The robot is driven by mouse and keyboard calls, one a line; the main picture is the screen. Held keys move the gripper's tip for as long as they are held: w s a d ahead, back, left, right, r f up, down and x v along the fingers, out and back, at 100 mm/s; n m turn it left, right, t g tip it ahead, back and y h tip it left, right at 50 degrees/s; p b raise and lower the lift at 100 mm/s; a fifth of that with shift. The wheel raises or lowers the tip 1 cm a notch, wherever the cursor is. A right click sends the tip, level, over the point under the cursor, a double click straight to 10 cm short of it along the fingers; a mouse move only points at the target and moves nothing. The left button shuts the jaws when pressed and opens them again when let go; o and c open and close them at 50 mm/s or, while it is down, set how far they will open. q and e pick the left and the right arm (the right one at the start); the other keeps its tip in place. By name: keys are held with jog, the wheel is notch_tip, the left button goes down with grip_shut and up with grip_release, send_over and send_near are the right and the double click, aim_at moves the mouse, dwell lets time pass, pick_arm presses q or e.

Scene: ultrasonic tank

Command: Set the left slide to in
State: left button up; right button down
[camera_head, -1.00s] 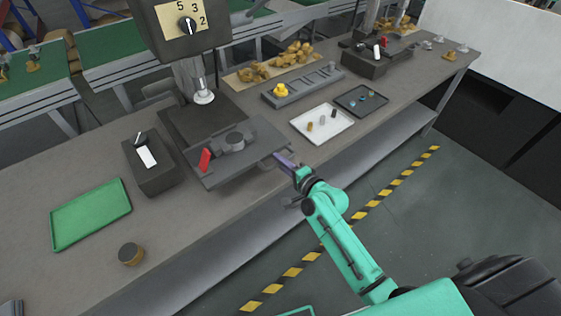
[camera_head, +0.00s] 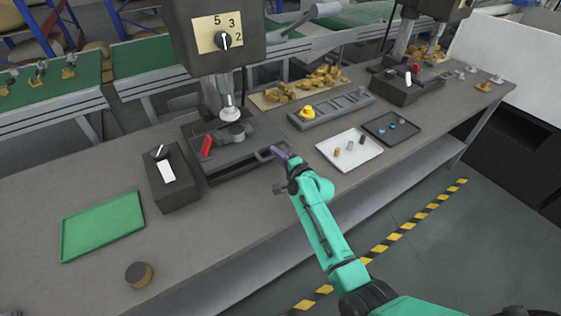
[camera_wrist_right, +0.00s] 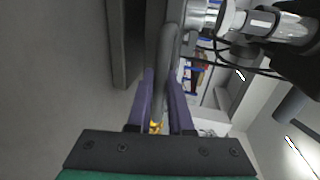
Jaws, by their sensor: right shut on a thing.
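The left slide (camera_head: 258,146) is a dark grey plate under the left press (camera_head: 214,45). It carries a grey round part (camera_head: 233,133) and a red block (camera_head: 206,146). The slide now sits back beneath the press head, over its dark base. My right gripper (camera_head: 281,157) is at the slide's front right edge. In the right wrist view its purple fingers (camera_wrist_right: 162,98) are shut around the slide's grey bar handle (camera_wrist_right: 168,65). The fingers partly hide the handle in the head view. My left gripper is not in view.
A dark box with a white switch (camera_head: 168,172) stands left of the slide. A green tray (camera_head: 103,226) and a round part (camera_head: 138,274) lie at the front left. A white tray (camera_head: 350,160) with small parts lies to the right. A second press station stands farther right.

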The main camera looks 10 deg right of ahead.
jog(key=shift+w, duration=0.2)
jog(key=c, duration=0.8)
grip_release()
jog(key=shift+c, duration=0.2)
jog(key=shift+s, duration=0.2)
jog(key=v, duration=1.4)
jog(key=shift+s, duration=0.15)
jog(key=shift+d, duration=0.1)
